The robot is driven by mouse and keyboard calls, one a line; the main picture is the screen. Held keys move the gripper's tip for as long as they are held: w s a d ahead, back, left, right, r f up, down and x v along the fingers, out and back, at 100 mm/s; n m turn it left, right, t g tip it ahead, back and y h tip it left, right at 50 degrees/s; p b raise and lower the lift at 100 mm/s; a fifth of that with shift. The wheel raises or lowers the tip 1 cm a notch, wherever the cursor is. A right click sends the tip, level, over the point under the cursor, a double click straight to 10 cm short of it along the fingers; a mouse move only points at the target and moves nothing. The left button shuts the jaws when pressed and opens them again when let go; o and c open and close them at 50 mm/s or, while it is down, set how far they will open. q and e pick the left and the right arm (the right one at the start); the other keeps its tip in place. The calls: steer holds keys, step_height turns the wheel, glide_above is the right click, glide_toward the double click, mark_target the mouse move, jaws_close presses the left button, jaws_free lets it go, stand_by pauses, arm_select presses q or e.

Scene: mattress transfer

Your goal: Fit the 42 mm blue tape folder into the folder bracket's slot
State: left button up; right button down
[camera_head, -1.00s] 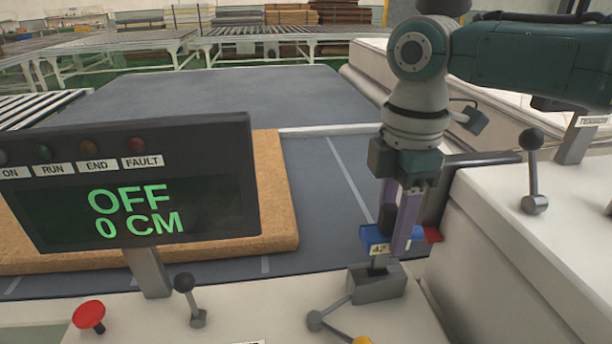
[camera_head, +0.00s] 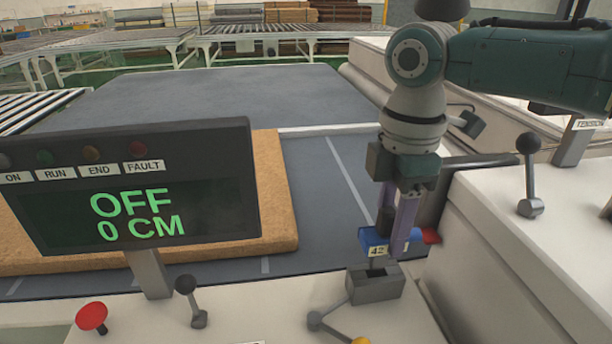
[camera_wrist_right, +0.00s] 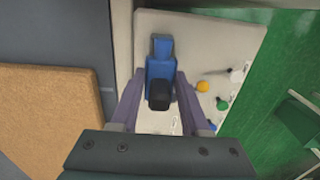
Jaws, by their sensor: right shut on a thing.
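The blue tape folder (camera_head: 372,238), with a pale label reading 42, is held in my right gripper (camera_head: 398,240). The gripper points down, its two purple fingers at the folder's sides. The grey folder bracket (camera_head: 374,289) stands on the white panel just below the folder, and its dark slot opening shows on top. The folder's lower end is right over or at the slot; I cannot tell whether it has entered. In the right wrist view the folder (camera_wrist_right: 160,72) lies between the fingers, its black knob towards me. My left gripper is not in view.
A red piece (camera_head: 431,236) shows behind the fingers. A display (camera_head: 135,190) reading OFF, 0 CM stands at the left, before a tan mattress (camera_head: 275,190). A red button (camera_head: 91,316) and levers (camera_head: 198,318) sit on the front panel. A white cabinet (camera_head: 530,255) is at the right.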

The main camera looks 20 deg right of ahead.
mark_target(395, 209)
stand_by(0.4)
steer(key=shift+f+b, duration=1.9)
steer(key=shift+f, duration=0.9)
steer(key=shift+c, duration=1.5)
jaws_free()
step_height(395, 209, up, 10)
steer(key=shift+p, duration=0.35)
